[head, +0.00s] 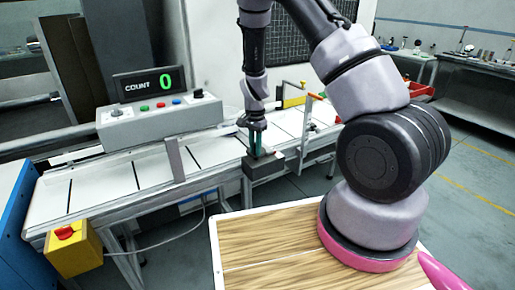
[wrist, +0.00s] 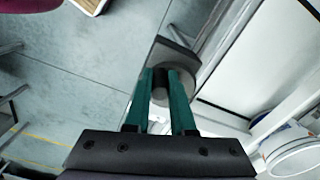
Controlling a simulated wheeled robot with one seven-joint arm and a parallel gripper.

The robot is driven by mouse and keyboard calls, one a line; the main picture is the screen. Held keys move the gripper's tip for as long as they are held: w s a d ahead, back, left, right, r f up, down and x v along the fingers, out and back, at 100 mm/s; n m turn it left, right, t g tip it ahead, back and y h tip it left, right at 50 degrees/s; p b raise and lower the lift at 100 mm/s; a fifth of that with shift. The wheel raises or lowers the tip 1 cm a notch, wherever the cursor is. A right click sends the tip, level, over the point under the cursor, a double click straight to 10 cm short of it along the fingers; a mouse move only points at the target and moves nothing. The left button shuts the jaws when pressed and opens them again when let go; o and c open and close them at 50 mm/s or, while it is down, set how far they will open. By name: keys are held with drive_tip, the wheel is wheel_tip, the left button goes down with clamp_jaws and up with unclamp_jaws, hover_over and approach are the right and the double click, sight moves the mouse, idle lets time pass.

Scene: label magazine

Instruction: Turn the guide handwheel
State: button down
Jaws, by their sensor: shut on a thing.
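My gripper (head: 256,150) points down at the near edge of the conveyor, over a dark grey box (head: 265,167). In the wrist view the green fingers of my gripper (wrist: 163,80) are shut on a dark round knob (wrist: 160,92). Just beyond the fingertips is a grey disc (wrist: 190,62), which looks like the guide handwheel, beside the dark box. The fingers cover part of the disc. In the head view the handwheel cannot be made out behind the gripper and box.
The white conveyor (head: 105,182) runs along the left and middle. A control box (head: 160,118) stands behind it, below a count display (head: 148,85) reading 0. A yellow box with a red button (head: 72,250) is at front left. An orange-topped bracket (head: 308,118) stands right of my gripper.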

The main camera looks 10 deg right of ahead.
drive_tip(key=m, duration=0.1)
drive_tip(key=a+m, duration=0.1)
drive_tip(key=m, duration=0.3)
drive_tip(key=shift+w+a, duration=0.2)
drive_tip(key=shift+w, duration=0.2)
drive_tip(key=m, duration=0.3)
drive_tip(key=w+m, duration=0.1)
drive_tip(key=m, duration=0.1)
drive_tip(key=shift+a, duration=0.25)
drive_tip(key=shift+w+m, duration=0.1)
drive_tip(key=shift+m, duration=0.2)
drive_tip(key=c, duration=0.8)
unclamp_jaws()
drive_tip(key=shift+o, duration=0.2)
wheel_tip(320, 180, up, 11)
